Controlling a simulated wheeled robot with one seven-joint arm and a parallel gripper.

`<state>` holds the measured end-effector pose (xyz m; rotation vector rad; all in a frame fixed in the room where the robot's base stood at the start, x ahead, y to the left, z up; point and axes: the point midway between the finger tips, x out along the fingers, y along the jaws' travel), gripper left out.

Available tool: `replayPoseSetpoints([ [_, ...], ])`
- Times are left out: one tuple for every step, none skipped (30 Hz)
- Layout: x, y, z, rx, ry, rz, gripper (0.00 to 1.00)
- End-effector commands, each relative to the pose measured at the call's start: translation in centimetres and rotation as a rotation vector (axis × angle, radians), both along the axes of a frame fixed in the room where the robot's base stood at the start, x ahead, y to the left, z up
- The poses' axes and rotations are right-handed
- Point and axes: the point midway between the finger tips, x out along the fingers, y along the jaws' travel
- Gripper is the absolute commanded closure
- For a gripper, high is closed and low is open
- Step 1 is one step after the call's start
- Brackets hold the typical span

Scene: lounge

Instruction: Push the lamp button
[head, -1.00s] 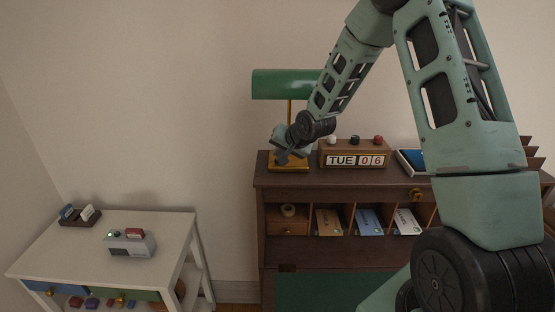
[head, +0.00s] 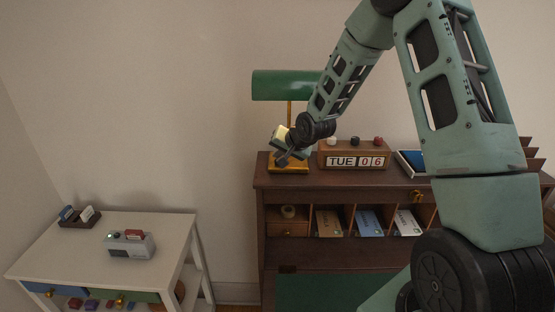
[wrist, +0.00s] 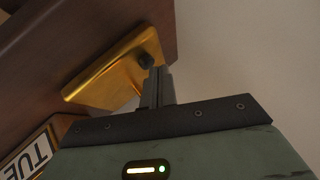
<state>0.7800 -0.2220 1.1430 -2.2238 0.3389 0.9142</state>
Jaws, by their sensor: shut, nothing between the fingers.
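The desk lamp has a green shade (head: 285,85), a thin brass stem and a brass base (head: 289,168) on top of the dark wooden desk. The brass base (wrist: 118,78) also shows in the wrist view. My gripper (head: 282,161) is shut and empty, pointing down at the lamp base, under the shade. In the wrist view its fingers (wrist: 156,80) reach the base's edge, beside a small dark round knob (wrist: 146,61), likely the button. I cannot tell whether they touch it. A warm bright patch lies on the gripper's body.
A wooden calendar block (head: 355,155) reading TUE 06 stands just right of the gripper. A blue-topped item (head: 410,162) lies farther right. A white side table (head: 165,225) with a grey device (head: 130,245) stands at left. Wall behind is bare.

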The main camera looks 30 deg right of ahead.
Motion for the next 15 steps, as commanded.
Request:
replayPoseSetpoints([
  [0.0, 0.0, 0.4, 0.000, 0.000, 0.000, 1.00],
  [0.0, 0.0, 0.4, 0.000, 0.000, 0.000, 1.00],
  [0.0, 0.0, 0.4, 0.000, 0.000, 0.000, 1.00],
  [0.0, 0.0, 0.3, 0.000, 0.000, 0.000, 1.00],
  [0.0, 0.0, 0.3, 0.000, 0.000, 0.000, 1.00],
  [0.0, 0.0, 0.3, 0.000, 0.000, 0.000, 1.00],
  [0.0, 0.0, 0.3, 0.000, 0.000, 0.000, 1.00],
  [0.0, 0.0, 0.3, 0.000, 0.000, 0.000, 1.00],
  [0.0, 0.0, 0.3, 0.000, 0.000, 0.000, 1.00],
  [0.0, 0.0, 0.4, 0.000, 0.000, 0.000, 1.00],
  [0.0, 0.0, 0.5, 0.000, 0.000, 0.000, 1.00],
  [0.0, 0.0, 0.7, 0.000, -0.001, -0.001, 1.00],
  [0.0, 0.0, 0.9, 0.000, -0.001, -0.001, 1.00],
  [0.0, 0.0, 1.1, 0.000, -0.001, -0.001, 1.00],
  [0.0, 0.0, 1.5, 0.000, -0.001, -0.001, 1.00],
])
